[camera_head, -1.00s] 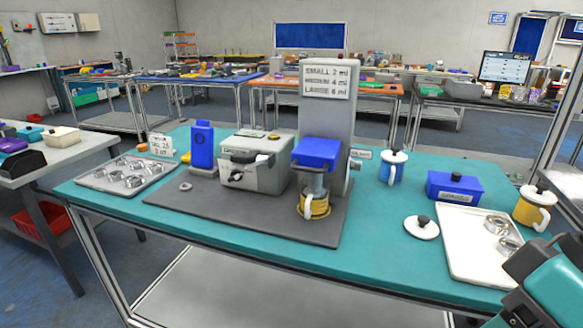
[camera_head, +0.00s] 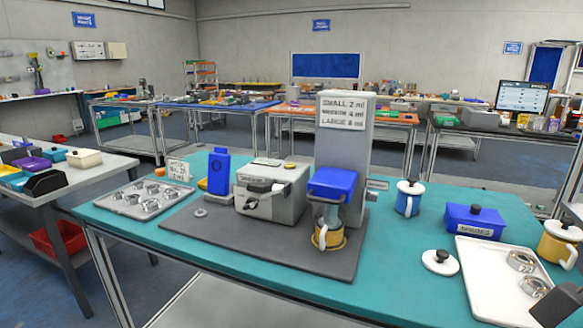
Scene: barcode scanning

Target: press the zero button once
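No button marked zero can be read in this view. A grey machine (camera_head: 272,193) with a dark front handle stands on a dark mat (camera_head: 260,246) on the teal table. A small yellow spot (camera_head: 289,166) on its top may be a button; I cannot tell. Right of it stands a tall grey dispenser (camera_head: 352,150) with a size sign and a blue block (camera_head: 333,183). My gripper is not in view; only a dark part of my arm shows at the lower right corner.
A small grey disc (camera_head: 200,212) lies on the mat. A blue bottle (camera_head: 218,172) and a tray of metal rings (camera_head: 146,199) are left. A blue mug (camera_head: 408,198), blue box (camera_head: 474,221), loose lid (camera_head: 440,262) and white tray (camera_head: 478,275) are right.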

